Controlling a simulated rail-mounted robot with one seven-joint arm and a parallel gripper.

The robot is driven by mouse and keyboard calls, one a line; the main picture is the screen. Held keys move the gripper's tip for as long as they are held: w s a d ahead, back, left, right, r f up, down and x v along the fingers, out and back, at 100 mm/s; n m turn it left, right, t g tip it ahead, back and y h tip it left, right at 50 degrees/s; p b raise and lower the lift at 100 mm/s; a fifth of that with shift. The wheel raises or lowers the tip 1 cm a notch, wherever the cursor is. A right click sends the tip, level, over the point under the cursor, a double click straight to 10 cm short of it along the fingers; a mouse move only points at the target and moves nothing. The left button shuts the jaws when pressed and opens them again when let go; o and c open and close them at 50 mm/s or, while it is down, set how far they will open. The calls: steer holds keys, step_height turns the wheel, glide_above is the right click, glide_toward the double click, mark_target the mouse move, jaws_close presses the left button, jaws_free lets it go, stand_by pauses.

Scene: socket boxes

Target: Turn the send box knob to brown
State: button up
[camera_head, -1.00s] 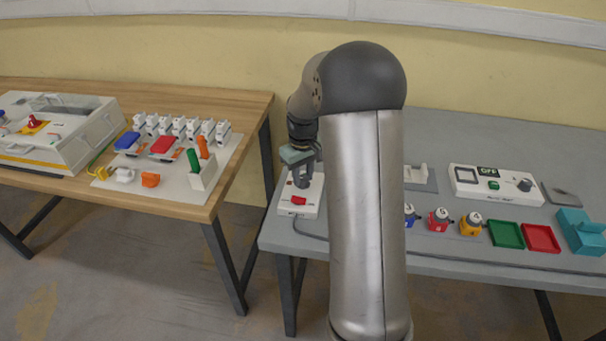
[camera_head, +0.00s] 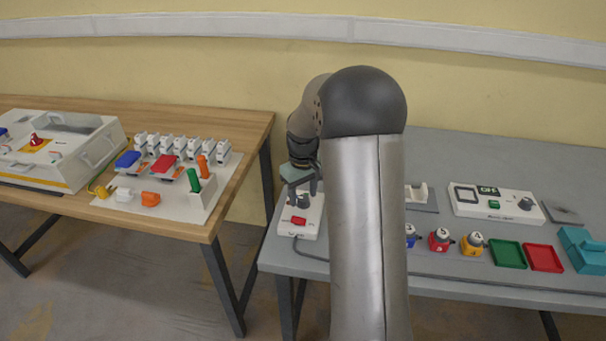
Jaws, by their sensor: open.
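A white box (camera_head: 313,217) stands at the left end of the grey table, with a red rocker switch (camera_head: 298,220) on its front and a dark knob (camera_head: 303,200) behind it. My gripper (camera_head: 302,189) is open, pointing down over this knob. Its fingers are close to the knob; I cannot tell whether they touch it or straddle it. Another white box (camera_head: 470,208) farther right has a display, a green button and a dark knob (camera_head: 525,203). Labels and knob colour marks are too small to read, so I cannot tell which one is named the send box.
My arm covers the table's middle left. Blue, red (camera_head: 439,240) and yellow (camera_head: 473,244) knobbed pieces, a green tray (camera_head: 507,254), a red tray (camera_head: 543,258) and a teal block (camera_head: 582,250) line the front. A cable runs along the grey table. A wooden table stands left.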

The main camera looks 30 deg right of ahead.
mark_target(303, 198)
step_height(303, 198, up, 17)
stand_by(0.4)
steer(key=s+a+f, duration=0.3)
steer(key=s+a, duration=0.2)
steer(key=s, duration=0.4)
steer(key=s+a+f, duration=0.3)
steer(key=s+a, duration=0.3)
steer(key=s, duration=0.3)
steer(key=s+a+f+m, duration=0.1)
steer(key=s+a+f, duration=0.3)
steer(key=s, duration=0.5)
steer(key=shift+s+a, duration=0.25)
steer(key=shift+a, duration=0.4)
step_height(303, 198, down, 30)
steer(key=d+b, duration=0.1)
steer(key=b, duration=2.6)
steer(key=shift+d+r+m+g, duration=0.2)
steer(key=shift+d+m+g, duration=0.1)
